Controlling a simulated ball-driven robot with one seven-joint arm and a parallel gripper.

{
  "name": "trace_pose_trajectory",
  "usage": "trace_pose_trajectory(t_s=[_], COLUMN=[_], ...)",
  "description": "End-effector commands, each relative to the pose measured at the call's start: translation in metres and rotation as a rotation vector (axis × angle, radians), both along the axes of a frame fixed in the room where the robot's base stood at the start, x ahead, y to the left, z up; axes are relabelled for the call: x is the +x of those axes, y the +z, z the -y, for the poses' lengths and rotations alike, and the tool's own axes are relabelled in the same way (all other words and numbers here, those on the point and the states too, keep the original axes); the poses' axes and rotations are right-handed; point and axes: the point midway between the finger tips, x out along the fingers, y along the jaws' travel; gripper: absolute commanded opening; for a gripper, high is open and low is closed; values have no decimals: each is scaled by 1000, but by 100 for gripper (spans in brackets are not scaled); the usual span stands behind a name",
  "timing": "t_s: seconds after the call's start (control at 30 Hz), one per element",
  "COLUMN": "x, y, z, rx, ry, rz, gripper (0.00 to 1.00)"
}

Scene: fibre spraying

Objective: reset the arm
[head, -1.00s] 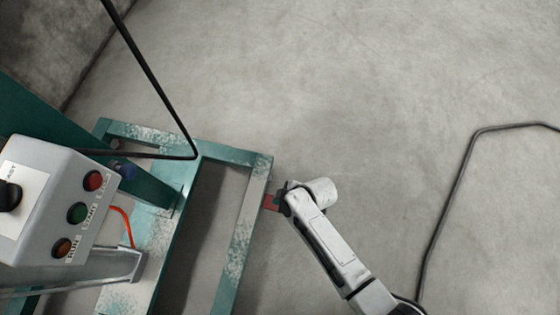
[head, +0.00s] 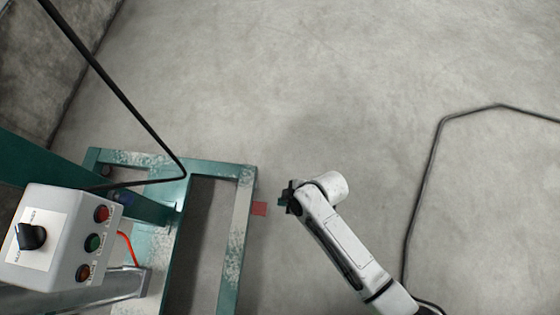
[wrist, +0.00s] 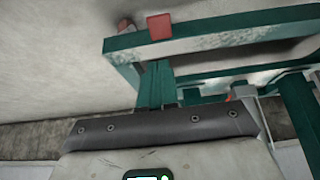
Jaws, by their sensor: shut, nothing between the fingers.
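My gripper (head: 287,197) is at the end of my white arm (head: 345,240), low in the middle of the head view. Its dark fingers are small there; they are shut with nothing held. It is to the right of the teal machine frame (head: 240,225), with a gap of bare floor between them in the picture. A small red square (head: 259,208) sits beside the frame's right edge, apart from the gripper. The red square also shows in the wrist view (wrist: 159,26), next to the frame's rail.
A grey control box (head: 62,235) with a dark knob and several coloured buttons stands at left. A black cable or rod (head: 115,90) slants above the frame. A dark cable (head: 430,165) lies on the floor at right. Bare concrete floor is open ahead.

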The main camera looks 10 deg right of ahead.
Motion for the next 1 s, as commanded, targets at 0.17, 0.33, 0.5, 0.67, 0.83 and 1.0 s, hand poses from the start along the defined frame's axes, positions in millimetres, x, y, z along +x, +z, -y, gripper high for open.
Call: trace_pose_trajectory(t_s=[0.17,0.33,0.5,0.67,0.83,1.0], x=[0,0,0,0,-9,-39], y=[0,0,0,4,37,90], z=[0,0,0,6,56,126], rx=[0,0,0,-6,-64,-152], ry=[0,0,0,-24,-240,-606], rz=[0,0,1,-8,-91,-208], gripper=[0,0,0,0,0,0])
